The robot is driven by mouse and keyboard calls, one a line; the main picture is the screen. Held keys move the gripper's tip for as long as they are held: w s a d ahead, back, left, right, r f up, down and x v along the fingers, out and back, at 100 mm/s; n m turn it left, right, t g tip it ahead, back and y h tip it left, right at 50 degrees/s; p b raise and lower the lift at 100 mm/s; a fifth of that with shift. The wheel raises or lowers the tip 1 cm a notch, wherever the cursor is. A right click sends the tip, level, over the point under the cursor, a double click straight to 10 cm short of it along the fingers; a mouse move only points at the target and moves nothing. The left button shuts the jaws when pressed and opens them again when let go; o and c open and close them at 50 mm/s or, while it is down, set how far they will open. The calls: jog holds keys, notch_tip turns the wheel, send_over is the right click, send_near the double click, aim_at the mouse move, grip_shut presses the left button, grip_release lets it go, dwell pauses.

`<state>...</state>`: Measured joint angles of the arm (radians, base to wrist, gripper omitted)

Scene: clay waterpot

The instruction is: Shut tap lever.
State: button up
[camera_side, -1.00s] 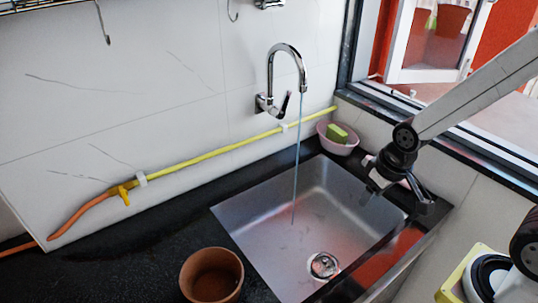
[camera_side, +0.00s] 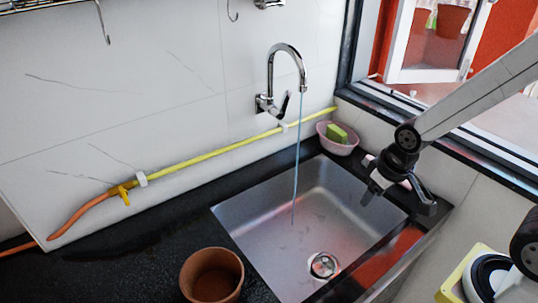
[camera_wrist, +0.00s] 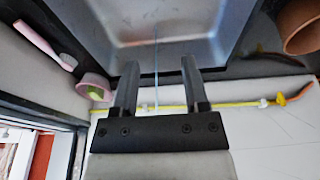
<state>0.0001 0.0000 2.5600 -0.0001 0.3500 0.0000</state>
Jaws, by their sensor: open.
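The chrome tap (camera_side: 287,52) is fixed to the tiled wall above the sink, with a curved spout. Its small lever (camera_side: 285,104) sticks up at the tap's base, tilted. A thin stream of water (camera_side: 297,160) falls from the spout into the steel sink (camera_side: 310,215); the stream also shows in the wrist view (camera_wrist: 156,65). My gripper (camera_side: 400,198) is over the right side of the sink, well apart from the lever. In the wrist view my gripper (camera_wrist: 160,72) has two spread fingers with nothing between them. The lever cannot be made out in the wrist view.
A clay pot (camera_side: 212,276) stands on the black counter in front left of the sink. A pink bowl with a green sponge (camera_side: 337,133) sits at the back right corner. A yellow pipe (camera_side: 220,150) runs along the wall.

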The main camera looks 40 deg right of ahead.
jog(key=shift+w, duration=0.25)
grip_shut()
jog(key=w+d+r+m+t+h, duration=0.1)
jog(key=w+d+m+t+h, duration=0.1)
jog(key=w+m, duration=0.6)
jog(key=w+d+r+m+t+h, duration=0.1)
jog(key=w+d+r+m+t, duration=0.1)
jog(key=w+d+m+t, duration=0.2)
jog(key=w+d+r+m+t+h, duration=0.2)
jog(key=w+m+t, duration=0.5)
jog(key=w+m, duration=0.5)
jog(key=shift+w+d+r+m+h, duration=0.15)
jog(key=shift+w+d+m+h, duration=0.25)
jog(key=shift+w, duration=0.55)
